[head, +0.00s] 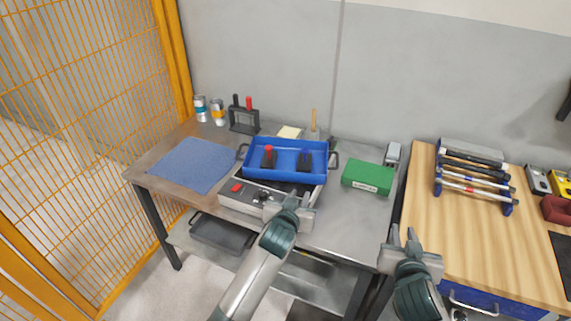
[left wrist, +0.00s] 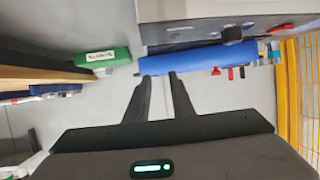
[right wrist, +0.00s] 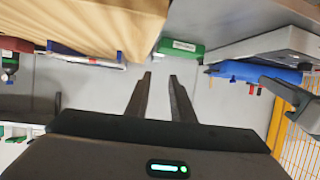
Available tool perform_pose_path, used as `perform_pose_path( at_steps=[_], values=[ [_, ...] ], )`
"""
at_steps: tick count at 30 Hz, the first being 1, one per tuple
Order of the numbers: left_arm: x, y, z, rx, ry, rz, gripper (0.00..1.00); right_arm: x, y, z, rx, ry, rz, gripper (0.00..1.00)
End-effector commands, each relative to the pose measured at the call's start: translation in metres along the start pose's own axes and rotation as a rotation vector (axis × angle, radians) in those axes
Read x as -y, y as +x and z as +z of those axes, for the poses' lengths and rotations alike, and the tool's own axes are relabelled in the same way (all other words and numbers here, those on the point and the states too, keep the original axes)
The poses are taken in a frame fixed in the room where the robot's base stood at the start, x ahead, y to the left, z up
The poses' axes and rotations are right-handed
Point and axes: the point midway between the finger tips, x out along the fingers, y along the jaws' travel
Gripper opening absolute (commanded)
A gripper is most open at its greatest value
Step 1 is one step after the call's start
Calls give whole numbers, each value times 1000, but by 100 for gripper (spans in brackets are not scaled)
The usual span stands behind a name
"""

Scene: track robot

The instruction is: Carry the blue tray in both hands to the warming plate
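The blue tray (head: 285,174) has black handles at its left and right ends. It holds a black item with a red top and a dark item. It appears to rest on a grey unit (head: 236,196) with knobs and a red switch, perhaps the warming plate. My left gripper (head: 295,193) is open and empty in front of the tray, apart from both handles. The tray (left wrist: 185,62) shows beyond its fingers in the left wrist view. My right gripper (head: 403,236) is open and empty, right of the tray, near the gap between the tables.
A blue mat (head: 188,165) lies on the left of the metal table. A green box (head: 368,177) sits right of the tray. Cans and a black rack (head: 244,119) stand behind. A wooden bench (head: 455,235) with a tool rack is at right, an orange fence at left.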

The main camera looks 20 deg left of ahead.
Motion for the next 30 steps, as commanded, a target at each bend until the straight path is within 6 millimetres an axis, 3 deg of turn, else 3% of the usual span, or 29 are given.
perform_pose_path(
  at_steps=[7, 23, 26, 30],
  values=[
    [0, 0, 0, 0, 0, 0, 22, 0, -22, 0, 0, 0, 1, 22],
    [0, 0, 0, 1, 0, 0, 22, 0, -24, 0, 1, -1, 1, 22],
    [2, -4, 6, 13, 0, -2, 22, -2, -26, 5, 12, -1, 2, 22],
    [10, -18, 30, 64, 1, -9, 22, -8, -34, 25, 65, -5, 10, 22]
  ],
)
